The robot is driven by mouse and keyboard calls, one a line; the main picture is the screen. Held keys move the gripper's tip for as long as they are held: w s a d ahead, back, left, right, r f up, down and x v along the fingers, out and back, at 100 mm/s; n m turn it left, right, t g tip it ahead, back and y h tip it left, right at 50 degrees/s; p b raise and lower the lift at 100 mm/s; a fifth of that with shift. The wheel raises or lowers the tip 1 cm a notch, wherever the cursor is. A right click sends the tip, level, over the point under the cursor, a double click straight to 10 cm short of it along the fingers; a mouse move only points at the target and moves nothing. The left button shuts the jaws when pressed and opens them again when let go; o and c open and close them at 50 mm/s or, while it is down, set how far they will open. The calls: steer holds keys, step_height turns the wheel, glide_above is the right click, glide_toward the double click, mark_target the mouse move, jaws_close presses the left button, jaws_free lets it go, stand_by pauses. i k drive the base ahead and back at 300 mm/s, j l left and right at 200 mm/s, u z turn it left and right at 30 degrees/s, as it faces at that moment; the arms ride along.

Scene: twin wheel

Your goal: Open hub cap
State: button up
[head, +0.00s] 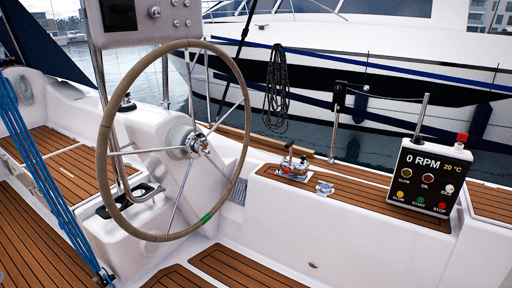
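The steering wheel (103,150) stands upright at left centre, with a pale wrapped rim and thin metal spokes. Its metal hub (196,143) sits at the middle, on the white pedestal (150,135). The hub is small in the head view, and I cannot tell a separate cap on it or whether one is open or shut. A green mark (206,218) is on the lower right of the rim. My gripper is not in view.
A control box (425,177) reading 0 RPM stands at right. Blue ropes (45,175) run down at left. The teak floor (240,268) in front looks clear.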

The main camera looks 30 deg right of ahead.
mark_target(203, 149)
steer(key=z, duration=0.6)
steer(key=i+l+z, duration=0.1)
steer(key=i+l, duration=0.8)
steer(key=i+l+z, duration=0.1)
steer(key=i+l, duration=0.75)
steer(key=i, duration=0.2)
